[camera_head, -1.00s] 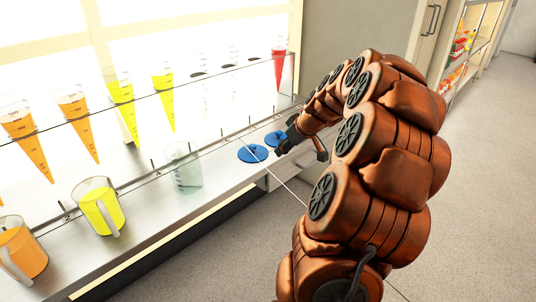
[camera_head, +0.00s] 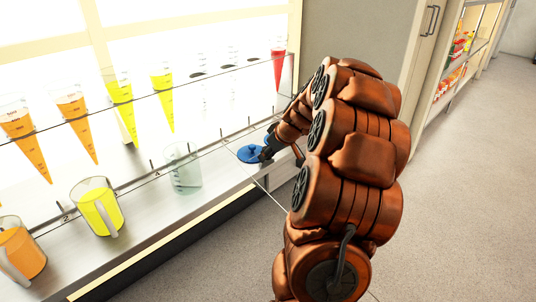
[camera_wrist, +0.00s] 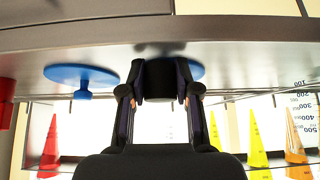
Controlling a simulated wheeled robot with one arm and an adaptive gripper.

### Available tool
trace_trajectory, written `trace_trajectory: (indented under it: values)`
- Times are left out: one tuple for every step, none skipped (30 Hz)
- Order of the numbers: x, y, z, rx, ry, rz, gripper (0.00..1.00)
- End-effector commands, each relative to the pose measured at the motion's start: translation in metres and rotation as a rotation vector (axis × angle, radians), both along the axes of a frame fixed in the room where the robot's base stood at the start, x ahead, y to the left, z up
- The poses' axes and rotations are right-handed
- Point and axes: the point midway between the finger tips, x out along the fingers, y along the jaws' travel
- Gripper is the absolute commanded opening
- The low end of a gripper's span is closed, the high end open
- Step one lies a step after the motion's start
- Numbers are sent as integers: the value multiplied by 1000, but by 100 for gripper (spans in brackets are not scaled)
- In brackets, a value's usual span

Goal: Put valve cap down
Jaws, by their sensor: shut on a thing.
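A blue valve cap (camera_head: 250,154), a flat disc, lies level at the ledge in the head view. My gripper (camera_head: 267,153) is at its right edge. In the wrist view my gripper (camera_wrist: 160,88) has its fingers close together around a dark block, with the blue disc of this cap (camera_wrist: 197,71) showing behind. The cap's grip part is hidden by the fingers. A second blue cap (camera_wrist: 82,76), with a short stem, sits apart to the left in the wrist view. In the head view it is mostly hidden behind my gripper.
Several cones, including a red cone (camera_head: 279,68), hang above at the back. A thin glass edge runs along the front.

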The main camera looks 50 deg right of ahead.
Motion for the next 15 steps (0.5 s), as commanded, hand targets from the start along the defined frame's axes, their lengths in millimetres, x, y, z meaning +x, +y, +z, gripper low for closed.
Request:
trace_trajectory:
  values:
    - [0,0,-1,0,0,0,0]
    - [0,0,-2,0,0,0,0]
    - [0,0,-3,0,0,0,0]
    - [0,0,-4,0,-1,0,0]
    - [0,0,-5,0,0,0,0]
    - [0,0,-5,0,0,0,0]
    - [0,0,-6,0,0,0,0]
    - [0,0,-7,0,0,0,0]
    - [0,0,-8,0,0,0,0]
    - [0,0,-9,0,1,0,0]
    - [0,0,-10,0,1,0,0]
    - [0,0,-12,-1,2,1,0]
    - [0,0,-13,-1,2,1,0]
    - [0,0,-14,0,3,1,0]
    - [-1,0,-15,0,4,1,0]
